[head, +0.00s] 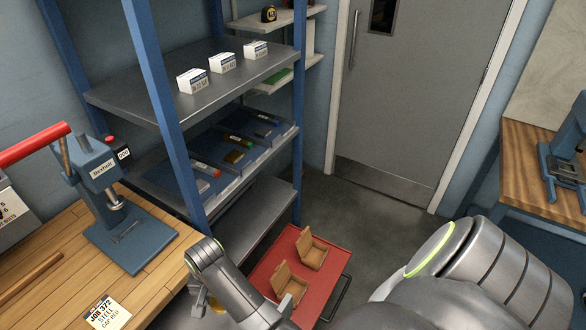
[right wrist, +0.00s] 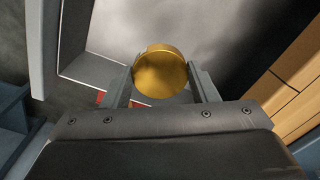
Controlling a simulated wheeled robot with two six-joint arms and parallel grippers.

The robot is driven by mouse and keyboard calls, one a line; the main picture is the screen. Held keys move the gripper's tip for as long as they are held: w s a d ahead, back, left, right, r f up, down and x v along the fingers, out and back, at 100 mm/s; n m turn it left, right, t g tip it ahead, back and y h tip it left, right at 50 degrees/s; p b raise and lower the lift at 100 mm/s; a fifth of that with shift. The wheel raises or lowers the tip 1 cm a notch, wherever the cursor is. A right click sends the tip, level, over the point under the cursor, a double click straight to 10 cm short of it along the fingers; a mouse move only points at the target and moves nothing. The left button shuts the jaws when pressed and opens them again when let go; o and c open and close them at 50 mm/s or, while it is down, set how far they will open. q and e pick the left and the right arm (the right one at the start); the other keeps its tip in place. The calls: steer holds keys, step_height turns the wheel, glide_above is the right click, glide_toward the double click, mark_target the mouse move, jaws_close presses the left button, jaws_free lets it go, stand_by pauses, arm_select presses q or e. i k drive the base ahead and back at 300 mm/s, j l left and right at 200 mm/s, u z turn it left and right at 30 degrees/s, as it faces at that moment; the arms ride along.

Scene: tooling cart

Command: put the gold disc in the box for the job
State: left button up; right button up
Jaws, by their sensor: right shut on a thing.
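The gold disc (right wrist: 160,73) is held between the two fingers of my right gripper (right wrist: 163,86). In the head view a small part of the gold disc (head: 214,305) shows beside my right wrist, which hides most of the gripper. Two open brown boxes stand on the red cart top (head: 268,262): a far box (head: 313,256) and a near box (head: 286,283), partly covered by my arm. Their insides are not clear. A job card (head: 107,313) on the workbench seems to read "JOB 372 STEEL CAP RED". My left gripper is not in view.
The wooden workbench (head: 155,283) carries a blue press (head: 115,220) with a red handle. A blue-post shelf rack (head: 168,150) holds three white boxes and, lower down, trays with coloured items. A grey door (head: 395,100) is behind; open floor (head: 375,213) lies before it.

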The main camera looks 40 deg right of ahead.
mark_target(293, 291)
steer(key=l+u, duration=0.1)
steer(key=l, duration=0.3)
steer(key=k+l+u, duration=0.15)
steer(key=l, duration=0.25)
steer(key=l+u, duration=0.1)
steer(key=l, duration=0.3)
steer(key=k+l+u, duration=0.15)
steer(key=l, duration=0.2)
steer(key=k+l+u, duration=0.1)
steer(key=l, duration=0.3)
steer(key=k+l+u, duration=0.15)
steer(key=l, duration=0.3)
steer(key=k+l+u, duration=0.15)
steer(key=l, duration=0.3)
steer(key=l+u, duration=0.15)
steer(key=l, duration=0.25)
steer(key=k+l+u, duration=0.2)
steer(key=l, duration=0.2)
steer(key=l+u, duration=0.1)
steer(key=l, duration=0.25)
